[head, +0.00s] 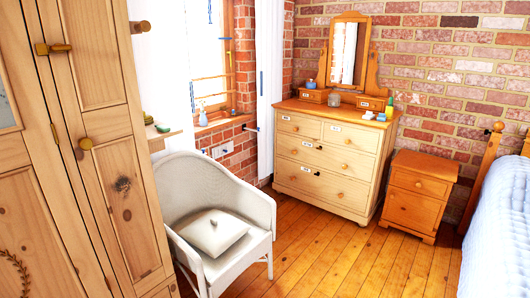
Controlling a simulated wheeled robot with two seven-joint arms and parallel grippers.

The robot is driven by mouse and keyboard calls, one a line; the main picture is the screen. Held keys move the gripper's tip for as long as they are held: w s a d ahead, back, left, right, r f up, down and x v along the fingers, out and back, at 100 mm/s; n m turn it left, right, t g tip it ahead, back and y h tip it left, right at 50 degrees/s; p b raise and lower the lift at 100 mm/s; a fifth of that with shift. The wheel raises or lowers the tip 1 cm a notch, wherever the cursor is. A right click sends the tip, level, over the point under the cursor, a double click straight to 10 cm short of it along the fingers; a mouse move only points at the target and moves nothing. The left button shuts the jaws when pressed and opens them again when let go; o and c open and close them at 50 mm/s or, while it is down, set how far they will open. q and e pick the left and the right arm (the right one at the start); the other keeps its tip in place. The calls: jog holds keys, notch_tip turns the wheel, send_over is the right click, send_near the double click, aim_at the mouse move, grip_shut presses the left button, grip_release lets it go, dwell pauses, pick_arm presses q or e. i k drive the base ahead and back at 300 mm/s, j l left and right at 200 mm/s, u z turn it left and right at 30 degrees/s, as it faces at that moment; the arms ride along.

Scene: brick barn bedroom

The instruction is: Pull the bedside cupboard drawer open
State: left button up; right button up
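The bedside cupboard (413,198) is a small orange-brown wooden unit against the brick wall, between the chest of drawers and the bed. Its drawer (418,184) is at the top, above a door with a small knob on its left side. The drawer front looks flush with the cupboard, so it appears shut. A small round knob sits in the middle of the drawer. Neither of my grippers is in view.
A pale chest of drawers (322,186) with a mirror stands left of the cupboard. The bed (503,235) is close on the right. A white wicker chair (181,191) and wooden wardrobe (97,170) are on the left. The wooden floor (345,258) is clear before the cupboard.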

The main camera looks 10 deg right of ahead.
aim_at(421, 183)
jog(key=i+l+z, duration=0.15)
jog(key=i+z, duration=0.3)
jog(key=i, duration=0.15)
jog(key=i+j+z, duration=0.1)
jog(key=i+z, duration=0.35)
jog(key=i, duration=0.15)
jog(key=i+j+z, duration=0.3)
jog(key=i+z, duration=0.15)
jog(key=i, duration=0.15)
jog(key=i+l+u, duration=0.1)
jog(key=i, duration=0.35)
jog(key=i+l, duration=0.15)
jog(key=i, duration=0.3)
jog(key=i+l+u, duration=0.15)
jog(key=i, duration=0.3)
jog(key=i+l, duration=0.2)
jog(key=i, duration=0.25)
jog(key=j+u, duration=0.05)
